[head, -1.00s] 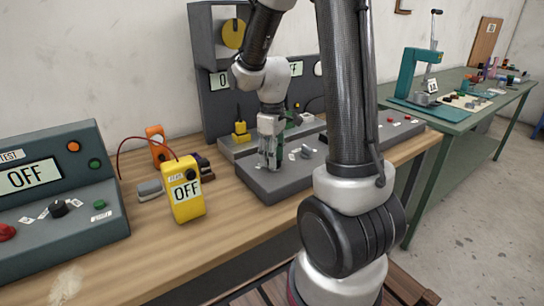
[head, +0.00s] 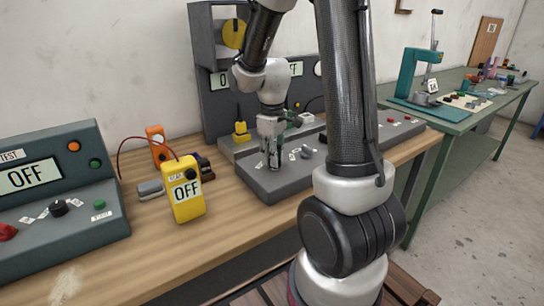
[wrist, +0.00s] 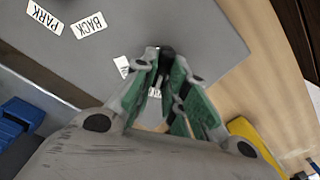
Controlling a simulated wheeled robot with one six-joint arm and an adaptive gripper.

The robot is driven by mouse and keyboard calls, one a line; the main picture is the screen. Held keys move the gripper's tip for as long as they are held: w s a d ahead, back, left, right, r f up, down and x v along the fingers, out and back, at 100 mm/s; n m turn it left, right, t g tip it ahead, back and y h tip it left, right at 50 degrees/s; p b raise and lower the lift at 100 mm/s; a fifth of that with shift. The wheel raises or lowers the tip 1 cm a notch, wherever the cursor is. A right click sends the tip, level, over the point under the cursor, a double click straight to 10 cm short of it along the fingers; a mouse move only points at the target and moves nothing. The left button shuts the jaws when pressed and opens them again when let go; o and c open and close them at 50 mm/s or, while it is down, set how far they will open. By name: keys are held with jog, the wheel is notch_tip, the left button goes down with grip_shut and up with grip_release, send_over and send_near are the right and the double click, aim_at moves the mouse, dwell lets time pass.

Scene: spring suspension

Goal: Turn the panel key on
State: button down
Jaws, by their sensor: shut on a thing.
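The grey control panel (head: 275,185) lies on the wooden bench, with dark knobs and small white labels on its top. My gripper (head: 273,165) points down at the panel's left part in the head view. In the wrist view my gripper (wrist: 166,58) has its green-padded fingers closed together at the tips on a small black key (wrist: 167,51). The key is mostly hidden by the fingertips, so its angle cannot be told. White labels reading PARK (wrist: 43,18) and BACK (wrist: 89,25) lie on the panel to the left in the wrist view.
A test box (head: 45,175) reading OFF is at the far left. A tall grey cabinet stands behind my gripper. Bare bench lies in front of the meter.

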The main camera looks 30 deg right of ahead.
jog(key=m, duration=0.5)
jog(key=shift+d+m, duration=0.25)
jog(key=shift+m, duration=0.15)
jog(key=m, duration=0.5)
jog(key=shift+d, duration=0.15)
jog(key=c, duration=1.4)
grip_release()
jog(key=shift+c, duration=0.2)
notch_tip(320, 180, up, 12)
